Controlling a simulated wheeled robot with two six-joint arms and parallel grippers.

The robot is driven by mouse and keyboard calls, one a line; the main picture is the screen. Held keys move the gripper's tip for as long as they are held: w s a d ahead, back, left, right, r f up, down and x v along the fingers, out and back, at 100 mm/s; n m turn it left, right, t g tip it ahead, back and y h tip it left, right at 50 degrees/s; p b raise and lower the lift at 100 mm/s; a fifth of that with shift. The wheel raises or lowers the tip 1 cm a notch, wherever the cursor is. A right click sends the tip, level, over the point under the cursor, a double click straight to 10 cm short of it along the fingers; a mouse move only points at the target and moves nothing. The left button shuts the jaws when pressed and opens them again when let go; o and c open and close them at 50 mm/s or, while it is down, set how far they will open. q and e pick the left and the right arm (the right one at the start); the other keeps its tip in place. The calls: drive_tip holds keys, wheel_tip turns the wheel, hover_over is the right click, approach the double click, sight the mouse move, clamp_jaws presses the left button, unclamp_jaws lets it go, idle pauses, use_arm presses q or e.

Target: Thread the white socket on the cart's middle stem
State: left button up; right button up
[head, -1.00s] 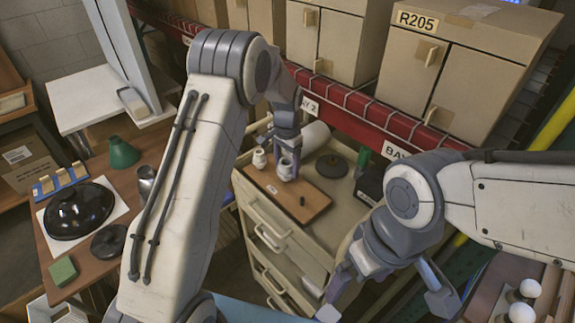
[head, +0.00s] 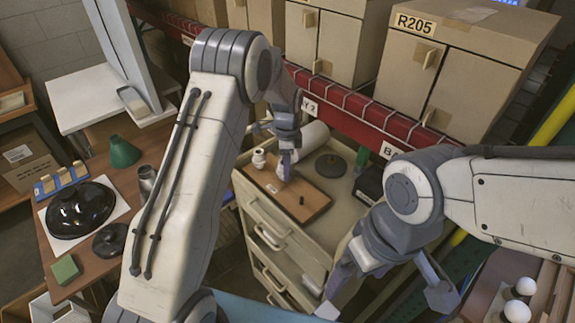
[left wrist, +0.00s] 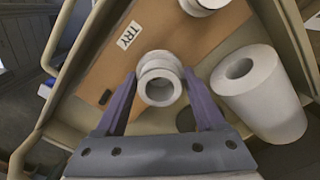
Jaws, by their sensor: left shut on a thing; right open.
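My left gripper (head: 285,168) is over the wooden board (head: 316,206) on the cart top. In the left wrist view its two purple fingers (left wrist: 159,77) are shut on a white ring-shaped socket (left wrist: 158,84), with its open bore facing the camera. In the head view that socket is hidden by the gripper. The middle stem cannot be seen, so I cannot tell whether the socket is around it. Another white socket (head: 259,158) stands on the board to the left. A short black stem (head: 302,200) stands bare nearer the front. My right gripper (head: 384,302) is open and empty, beside the cart's right side.
A dark round disc (head: 331,166) and a black box (head: 369,184) are on the cart (head: 262,205) right of the board. A red shelf beam (head: 350,100) runs behind.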

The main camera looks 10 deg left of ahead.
use_arm(q)
drive_tip(key=shift+s+m, duration=0.15)
drive_tip(key=shift+m, duration=0.65)
drive_tip(key=o, duration=1.5)
drive_tip(key=shift+o, duration=0.2)
wheel_tip(320, 180, up, 10)
drive_tip(key=b, duration=0.2)
drive_tip(key=shift+r+b, duration=0.25)
drive_tip(key=shift+b, duration=0.15)
wheel_tip(320, 180, down, 10)
drive_tip(key=p, duration=0.3)
drive_tip(key=shift+f, duration=0.1)
drive_tip(key=shift+f+n, duration=0.2)
drive_tip(key=shift+n, duration=0.3)
drive_tip(key=n, duration=0.3)
drive_tip(key=shift+r+b, duration=0.1)
drive_tip(key=shift+b, duration=0.25)
